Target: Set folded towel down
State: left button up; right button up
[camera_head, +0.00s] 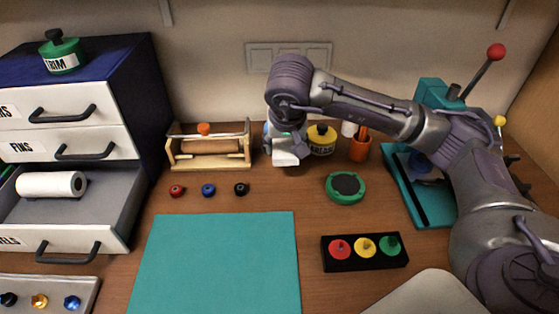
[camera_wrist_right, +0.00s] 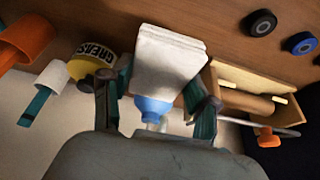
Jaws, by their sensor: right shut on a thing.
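The folded towel (camera_head: 287,159) is a small white stack of layers at the back of the table, below my right gripper (camera_head: 284,140). In the right wrist view the towel (camera_wrist_right: 168,62) sits between the two teal fingers of the right gripper (camera_wrist_right: 158,100), which is shut on it. A blue piece (camera_wrist_right: 153,107) shows between the fingers beside the towel; I cannot tell what it belongs to. I cannot tell whether the towel touches the table. My left gripper is not in view.
A wooden roller holder (camera_head: 210,148) stands left of the towel, a yellow grease can (camera_head: 322,139) and an orange cup (camera_head: 361,148) right of it. A green round pad (camera_head: 345,188) lies in front right. The teal mat (camera_head: 220,262) is bare. An open drawer (camera_head: 110,210) holds a white roll.

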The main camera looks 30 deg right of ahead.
aim_at(279, 169)
jog(key=shift+w+a+f, duration=0.4)
jog(key=shift+w+f, duration=0.1)
jog(key=shift+w, duration=0.2)
jog(key=shift+f+b, duration=0.3)
notch_tip(279, 169, down, 4)
jog(key=shift+r+b, duration=0.25)
jog(key=shift+b, duration=0.75)
jog(key=shift+r, duration=0.1)
jog(key=shift+f+b, duration=0.55)
jog(key=shift+f, duration=0.1)
jog(key=o, duration=0.9)
jog(key=shift+s, duration=0.1)
